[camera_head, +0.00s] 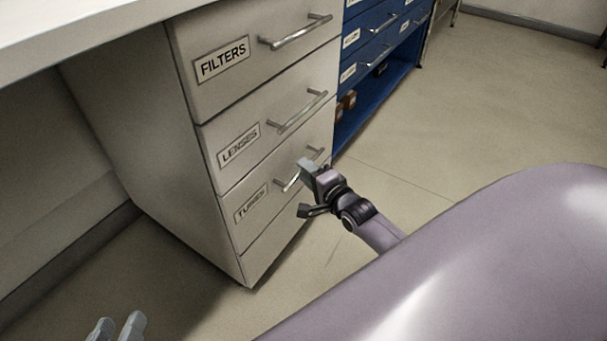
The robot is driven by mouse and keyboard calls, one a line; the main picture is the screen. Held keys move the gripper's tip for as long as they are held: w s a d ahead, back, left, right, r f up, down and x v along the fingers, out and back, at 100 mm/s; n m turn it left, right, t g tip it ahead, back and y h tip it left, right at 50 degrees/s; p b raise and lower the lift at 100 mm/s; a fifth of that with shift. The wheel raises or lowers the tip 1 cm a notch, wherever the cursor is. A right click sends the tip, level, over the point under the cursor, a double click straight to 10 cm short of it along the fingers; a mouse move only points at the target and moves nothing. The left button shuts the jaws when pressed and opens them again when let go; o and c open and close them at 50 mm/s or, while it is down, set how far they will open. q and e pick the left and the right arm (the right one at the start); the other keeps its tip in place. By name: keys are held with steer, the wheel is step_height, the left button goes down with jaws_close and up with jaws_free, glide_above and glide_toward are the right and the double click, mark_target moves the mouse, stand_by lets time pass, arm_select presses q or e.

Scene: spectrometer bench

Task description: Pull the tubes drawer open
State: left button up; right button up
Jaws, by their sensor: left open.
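The tubes drawer (268,221) is the light grey drawer labelled TUBES, below the lenses drawer. Its front looks flush with the drawers above. Its bar handle (287,186) is partly hidden by my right gripper (307,166), whose light fingers are at the handle's middle. I cannot tell whether they are closed on the bar. My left gripper (116,328) shows only as two grey fingertips at the bottom left edge, apart and with nothing between them, away from the cabinet.
The filters drawer (258,45) and lenses drawer (265,128), each with a bar handle, are above. A white bench top (80,25) overhangs at upper left. A blue cabinet (376,88) stands behind. Open floor (480,110) lies to the right.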

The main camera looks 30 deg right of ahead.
arm_select(q)
steer(key=shift+s+a, duration=0.1)
steer(key=shift+a, duration=0.2)
arm_select(e)
steer(key=shift+w+f, duration=0.2)
steer(key=shift+w, duration=0.7)
jaws_close()
arm_select(q)
steer(key=shift+r, duration=0.1)
arm_select(e)
steer(key=shift+s, duration=0.1)
